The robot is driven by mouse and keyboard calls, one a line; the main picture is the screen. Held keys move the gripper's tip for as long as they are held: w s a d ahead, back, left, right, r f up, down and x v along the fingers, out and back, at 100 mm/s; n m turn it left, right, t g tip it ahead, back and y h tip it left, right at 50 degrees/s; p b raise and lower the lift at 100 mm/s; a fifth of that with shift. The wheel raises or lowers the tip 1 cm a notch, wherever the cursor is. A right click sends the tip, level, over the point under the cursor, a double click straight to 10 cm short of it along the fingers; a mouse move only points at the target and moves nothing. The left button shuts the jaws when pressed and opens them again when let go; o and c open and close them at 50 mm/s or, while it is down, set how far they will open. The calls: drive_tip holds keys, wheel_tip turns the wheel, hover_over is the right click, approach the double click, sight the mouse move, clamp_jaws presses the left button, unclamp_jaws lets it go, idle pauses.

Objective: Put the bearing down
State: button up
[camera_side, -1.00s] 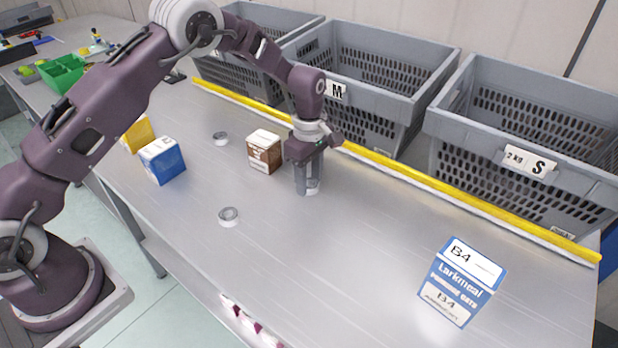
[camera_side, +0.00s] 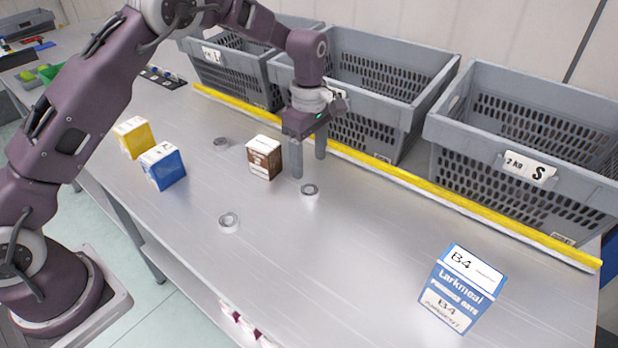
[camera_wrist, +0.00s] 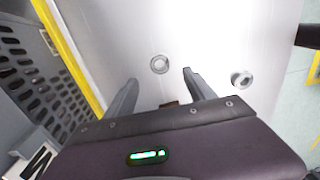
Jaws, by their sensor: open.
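A grey ring-shaped bearing (camera_side: 310,190) lies flat on the metal table, just in front of and below my gripper (camera_side: 309,166) in the side view. My gripper is open and empty, its two fingers apart and raised above the table. In the wrist view the bearing (camera_wrist: 159,64) lies beyond and between the fingertips of my gripper (camera_wrist: 160,76), not touching them. Two similar bearings lie on the table, one nearer the front edge (camera_side: 229,222) and one farther back (camera_side: 222,144). One of them also shows at the right in the wrist view (camera_wrist: 242,79).
A brown box (camera_side: 264,158) stands close left of my gripper. A blue box (camera_side: 162,166) and a yellow box (camera_side: 134,137) stand farther left, a Larkmeal box (camera_side: 462,288) at the front right. Grey crates (camera_side: 480,150) line the back behind a yellow strip (camera_side: 440,190).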

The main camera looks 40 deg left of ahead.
drive_tip(key=s+a+r+m+t, duration=0.1)
drive_tip(key=s+r+m, duration=0.3)
drive_tip(key=s+r, duration=0.5)
drive_tip(key=s+a+r+m+t, duration=0.15)
drive_tip(key=s+r+m, duration=0.25)
drive_tip(key=s+r, duration=0.55)
drive_tip(key=s+m+t, duration=0.3)
drive_tip(key=s+m, duration=0.7)
drive_tip(key=s, duration=0.6)
drive_tip(key=shift+a, duration=0.45)
drive_tip(key=shift+o, duration=0.5)
drive_tip(key=shift+w, duration=0.1)
